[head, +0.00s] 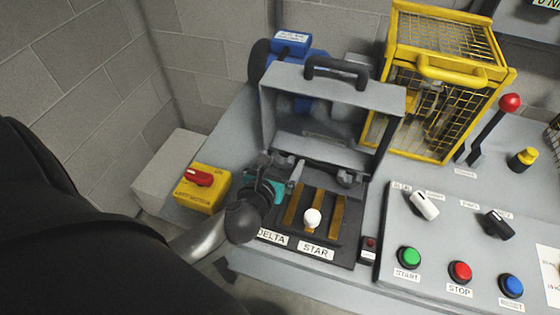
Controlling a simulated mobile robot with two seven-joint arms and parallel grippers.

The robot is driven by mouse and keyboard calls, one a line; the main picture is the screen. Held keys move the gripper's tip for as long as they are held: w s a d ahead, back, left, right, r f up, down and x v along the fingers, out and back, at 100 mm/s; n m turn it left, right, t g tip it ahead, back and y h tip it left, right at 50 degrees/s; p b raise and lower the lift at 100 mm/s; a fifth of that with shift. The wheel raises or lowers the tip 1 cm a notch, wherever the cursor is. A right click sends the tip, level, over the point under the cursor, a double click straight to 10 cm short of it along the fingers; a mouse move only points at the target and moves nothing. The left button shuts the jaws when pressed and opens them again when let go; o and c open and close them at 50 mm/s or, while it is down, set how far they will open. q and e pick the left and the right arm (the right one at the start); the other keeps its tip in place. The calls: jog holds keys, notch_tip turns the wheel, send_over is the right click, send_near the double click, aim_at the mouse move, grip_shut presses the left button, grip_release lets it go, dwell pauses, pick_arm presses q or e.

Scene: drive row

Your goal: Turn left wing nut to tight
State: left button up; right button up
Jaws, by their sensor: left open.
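The open grey box (392,104) stands on the bench with its lid-like frame raised and a black handle (337,70) on top. My left gripper (297,172) is at the left side of the box, near its lower inner edge. It is open, its fingers pointing up and to the right. The left wing nut is not clearly visible; my gripper and wrist cover much of that area. A small dark fitting (346,179) shows at the right side of the box. I cannot tell whether the gripper touches anything. My right gripper is not in view.
A white-knobbed lever (312,217) stands among brass strips, behind the DELTA and STAR labels. A yellow box with a red switch (200,178) is left of my wrist. A blue motor (290,44) and yellow cage (440,118) stand behind. A button panel (440,237) is at right.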

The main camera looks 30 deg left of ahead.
pick_arm(q)
jog(key=c, duration=1.4)
jog(key=shift+o, duration=0.2)
jog(key=shift+a+r+m+h+p, duration=0.15)
jog(key=shift+m+h+p, duration=0.8)
jog(key=shift+p, duration=0.2)
jog(key=m+h+p, duration=0.2)
jog(key=shift+a+h, duration=0.25)
jog(key=shift+h, duration=0.1)
jog(key=m+h, duration=0.2)
jog(key=shift+a+m+h, duration=0.15)
jog(key=shift+m+h, duration=0.1)
jog(key=shift+h, duration=0.15)
jog(key=shift+w+a+f+m+g+h, duration=0.1)
jog(key=shift+f+m+g+h, duration=0.1)
jog(key=shift+m+g+h, duration=0.85)
jog(key=shift+m+t+h, duration=0.25)
jog(key=shift+m+h, duration=0.1)
jog(key=shift+h, duration=0.1)
jog(key=o, duration=1.4)
jog(key=shift+c, duration=0.2)
